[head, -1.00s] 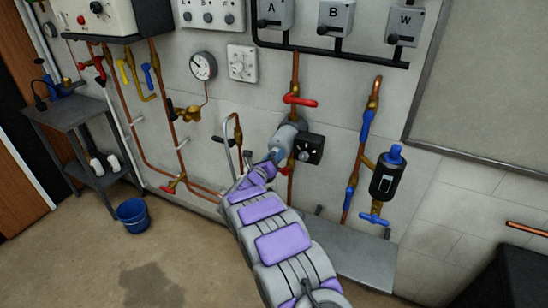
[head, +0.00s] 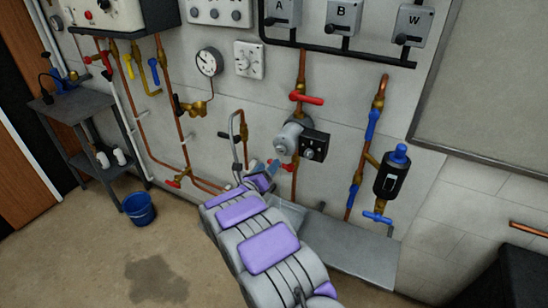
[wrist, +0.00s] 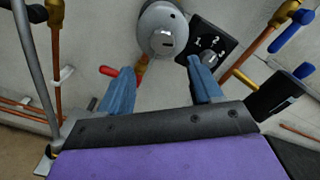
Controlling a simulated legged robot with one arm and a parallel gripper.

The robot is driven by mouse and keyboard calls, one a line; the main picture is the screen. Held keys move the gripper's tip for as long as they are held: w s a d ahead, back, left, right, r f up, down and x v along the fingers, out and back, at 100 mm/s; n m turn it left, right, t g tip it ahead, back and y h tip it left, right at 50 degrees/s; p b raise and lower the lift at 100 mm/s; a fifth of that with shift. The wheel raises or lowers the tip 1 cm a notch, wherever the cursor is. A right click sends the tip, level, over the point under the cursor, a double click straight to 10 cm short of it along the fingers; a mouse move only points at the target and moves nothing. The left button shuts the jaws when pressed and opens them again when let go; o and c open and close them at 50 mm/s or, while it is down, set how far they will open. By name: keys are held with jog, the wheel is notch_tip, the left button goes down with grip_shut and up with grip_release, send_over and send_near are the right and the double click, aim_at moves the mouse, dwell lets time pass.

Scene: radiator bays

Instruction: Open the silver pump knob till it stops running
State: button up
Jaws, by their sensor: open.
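The pump is a round silver body (head: 289,138) on a copper pipe, with a black box (head: 314,144) at its right. A small silver knob (head: 309,154) sits on the box's face. The wrist view shows the pump body (wrist: 163,30), the box (wrist: 228,42) with white numbers, and the knob (wrist: 208,58), partly covered by the right finger. My gripper (head: 266,171) is below and left of the pump. In the wrist view its blue fingers (wrist: 160,86) are spread with nothing between them. I cannot tell whether the right finger touches the box.
Red lever handles sit above (head: 307,98) and below (head: 280,164) the pump. A bent grey tube (head: 233,140) stands left of my gripper. A black cylinder (head: 389,180) with blue valves is on the right pipe. A grey ledge (head: 350,245) lies below.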

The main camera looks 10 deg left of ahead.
jog(key=p+v, duration=0.1)
jog(key=v, duration=0.7)
jog(key=shift+s+a, duration=0.2)
jog(key=shift+s, duration=0.1)
notch_tip(320, 180, up, 8)
jog(key=s+d+n+g+y, duration=0.1)
jog(key=d+n+g+y, duration=0.1)
jog(key=n+g+y, duration=0.9)
jog(key=s+d+r+n+g+h, duration=0.1)
jog(key=s+d+n, duration=0.6)
jog(key=s, duration=0.8)
jog(key=s+d+n+g+h, duration=0.2)
jog(key=s+d+n+g, duration=0.2)
jog(key=s+d+n, duration=0.3)
jog(key=s+d+r+n+g+h, duration=0.1)
jog(key=s+d+n+g, duration=0.1)
jog(key=s+d+n, duration=0.5)
jog(key=s+d, duration=0.3)
jog(key=s, duration=0.5)
jog(key=s+d, duration=0.3)
jog(key=s, duration=0.5)
jog(key=shift+r+n+g+h, duration=0.4)
